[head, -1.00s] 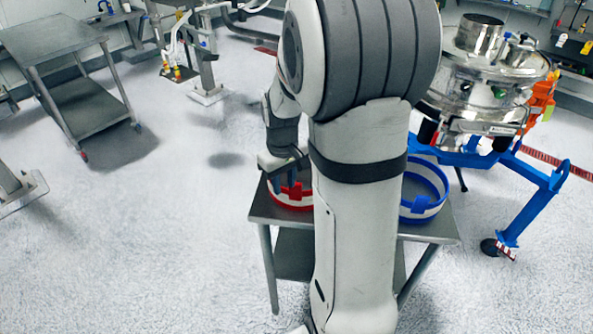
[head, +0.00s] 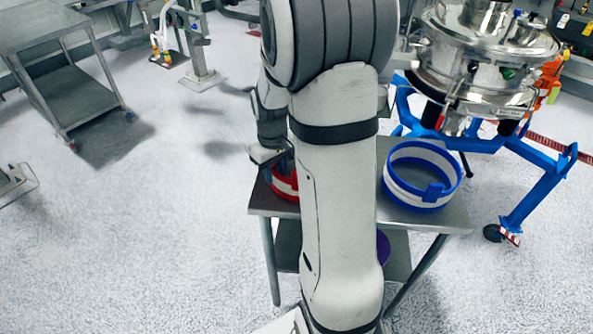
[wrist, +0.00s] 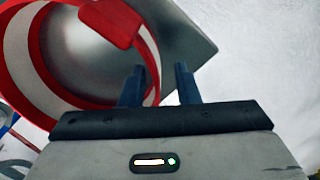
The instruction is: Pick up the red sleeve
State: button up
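The red sleeve (head: 285,184) is a red and white ring on the left of the small metal table, partly hidden behind my arm in the head view. In the wrist view the sleeve (wrist: 37,63) fills the upper left, with a red tab (wrist: 110,22) on its rim. My gripper (wrist: 160,78) is open, its two dark fingers apart. The near wall of the sleeve shows between the fingers, the left finger towards the ring's inside and the right one outside. I cannot tell how deep they reach. In the head view my gripper (head: 280,166) is at the sleeve.
A blue and white ring (head: 421,177) stands on the right of the metal table (head: 440,218). A purple item (head: 383,247) shows on the lower shelf. The steel sifter (head: 485,60) on its blue frame (head: 535,205) is behind right.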

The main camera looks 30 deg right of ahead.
aim_at(278, 193)
jog(key=f, duration=0.5)
jog(key=shift+w+d+f, duration=0.1)
jog(key=shift+d+f, duration=0.1)
jog(key=shift+f, duration=0.15)
jog(key=shift+c, duration=0.6)
grip_shut()
